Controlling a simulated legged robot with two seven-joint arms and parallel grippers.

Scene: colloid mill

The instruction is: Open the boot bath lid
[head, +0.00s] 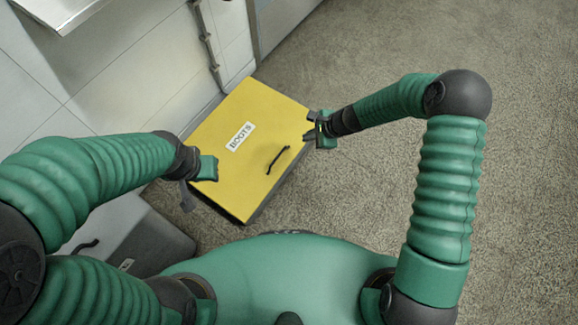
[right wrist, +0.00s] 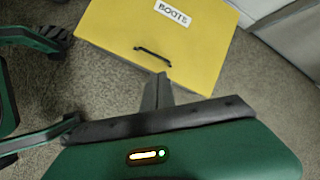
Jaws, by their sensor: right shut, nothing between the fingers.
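The boot bath has a flat yellow lid (head: 225,165) with a white BOOTS label (head: 240,136) and a black bar handle (head: 278,160). The lid looks closed, lying on a dark body. In the right wrist view the lid (right wrist: 200,60) and its handle (right wrist: 152,54) lie beyond the fingers. My right gripper (head: 309,135) is at the lid's right edge, to the right of the handle; its fingers (right wrist: 160,92) are shut and empty. Whether they touch the lid is unclear. My left gripper (head: 196,184) is over or beside the lid's left edge; its fingers are partly hidden.
A white tiled wall (head: 100,75) with a pipe (head: 208,45) stands behind and left of the bath. A grey box (head: 150,245) with a dark handle sits at lower left. The speckled floor (head: 370,50) is open to the right and beyond.

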